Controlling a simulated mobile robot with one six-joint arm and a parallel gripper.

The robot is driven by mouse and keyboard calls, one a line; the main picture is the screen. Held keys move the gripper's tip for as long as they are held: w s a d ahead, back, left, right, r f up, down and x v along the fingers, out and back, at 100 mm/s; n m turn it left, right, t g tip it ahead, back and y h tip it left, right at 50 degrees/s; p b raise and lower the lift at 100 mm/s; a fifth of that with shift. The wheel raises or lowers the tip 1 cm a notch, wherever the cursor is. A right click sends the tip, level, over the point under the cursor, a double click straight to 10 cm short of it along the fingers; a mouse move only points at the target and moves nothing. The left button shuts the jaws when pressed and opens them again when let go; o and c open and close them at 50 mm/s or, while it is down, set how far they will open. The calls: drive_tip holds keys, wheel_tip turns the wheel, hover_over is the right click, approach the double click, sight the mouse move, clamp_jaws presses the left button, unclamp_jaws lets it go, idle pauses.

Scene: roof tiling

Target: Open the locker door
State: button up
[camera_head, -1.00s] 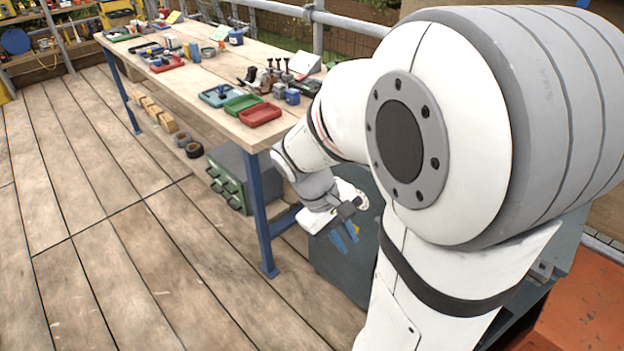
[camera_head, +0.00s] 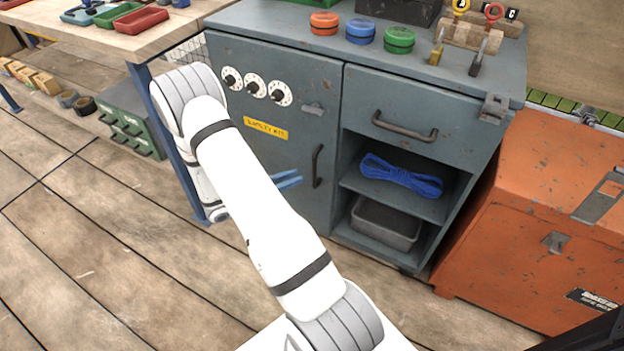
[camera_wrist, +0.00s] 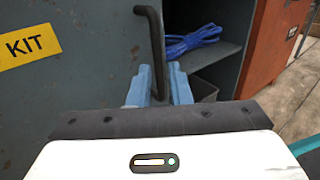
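The locker door (camera_head: 300,70) is a grey-blue panel at the cabinet's left and looks closed. It carries three white dials, a small grey latch (camera_head: 313,108) and a yellow label (camera_head: 266,128). Its dark upright bar handle (camera_head: 317,165) is near the right edge. My gripper (camera_head: 290,179) has blue fingers left of the handle, with a small gap to it in the head view. In the wrist view the fingers (camera_wrist: 160,86) are apart, and the handle (camera_wrist: 154,45) runs down into the gap between them. Contact with the handle is not clear.
A drawer (camera_head: 405,120) and open shelves with blue rope (camera_head: 400,174) and a grey bin (camera_head: 385,222) are right of the door. An orange chest (camera_head: 530,220) stands further right. A workbench (camera_head: 110,35) is at left. Wooden floor (camera_head: 90,250) lies clear in front.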

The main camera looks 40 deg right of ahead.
sight(314, 171)
drive_tip(key=b+x, duration=0.2)
drive_tip(key=x, duration=0.5)
drive_tip(key=shift+d+f, duration=0.15)
drive_tip(key=shift+d, duration=0.3)
clamp_jaws()
drive_tip(key=shift+s, duration=0.1)
